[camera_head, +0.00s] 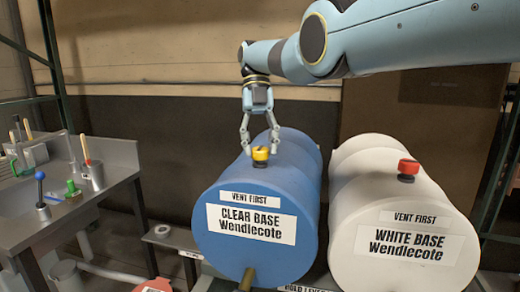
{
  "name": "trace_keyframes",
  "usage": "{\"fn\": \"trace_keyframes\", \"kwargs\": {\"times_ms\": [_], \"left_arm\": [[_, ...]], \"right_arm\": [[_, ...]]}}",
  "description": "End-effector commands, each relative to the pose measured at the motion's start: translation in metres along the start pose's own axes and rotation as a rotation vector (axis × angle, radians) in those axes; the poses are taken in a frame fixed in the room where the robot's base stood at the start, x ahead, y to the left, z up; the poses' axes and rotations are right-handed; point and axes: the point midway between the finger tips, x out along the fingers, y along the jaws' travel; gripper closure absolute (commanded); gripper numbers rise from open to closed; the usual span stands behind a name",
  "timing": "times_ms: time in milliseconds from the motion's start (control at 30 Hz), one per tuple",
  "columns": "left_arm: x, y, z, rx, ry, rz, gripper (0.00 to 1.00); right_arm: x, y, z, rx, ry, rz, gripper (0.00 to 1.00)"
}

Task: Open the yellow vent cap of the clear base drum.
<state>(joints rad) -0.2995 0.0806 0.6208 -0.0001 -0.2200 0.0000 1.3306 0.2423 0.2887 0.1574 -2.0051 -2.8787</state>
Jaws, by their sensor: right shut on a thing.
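The clear base drum is the blue drum (205,245) in the middle, lying on its side, with "VENT FIRST" and "CLEAR BASE Wendlecote" labels on its front. Its yellow vent cap (260,154) sits on top of the drum on a dark neck. My right gripper (260,148) reaches down from above, with its arm coming in from the right. It is shut on the yellow vent cap, one finger on each side. The cap looks seated on its neck; how far it is turned cannot be told. My left gripper is out of view.
A white drum (345,215) labelled "WHITE BASE Wendlecote" lies close on the right, with a red cap (408,168) on top. A metal bench (110,150) with cups and tools stands at the left. A dark wall is behind.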

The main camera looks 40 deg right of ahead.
Motion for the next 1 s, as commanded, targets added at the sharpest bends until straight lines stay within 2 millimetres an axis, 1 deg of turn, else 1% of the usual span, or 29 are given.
{"fn": "trace_keyframes", "kwargs": {"times_ms": [467, 500, 667, 1000], "left_arm": [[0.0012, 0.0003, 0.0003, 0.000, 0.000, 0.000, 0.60], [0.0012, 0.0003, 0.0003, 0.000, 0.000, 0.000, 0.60], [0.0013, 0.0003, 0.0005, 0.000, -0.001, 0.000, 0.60], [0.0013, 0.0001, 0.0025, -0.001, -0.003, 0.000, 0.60]], "right_arm": [[-0.0016, 0.0003, 0.0005, -0.015, -0.005, -0.004, 0.93], [-0.0016, 0.0003, 0.0005, -0.015, -0.005, -0.004, 0.60], [-0.0011, 0.0002, 0.0004, -0.014, -0.003, -0.005, 0.39], [-0.0004, 0.0001, 0.0001, -0.013, -0.001, -0.005, 0.39]]}}
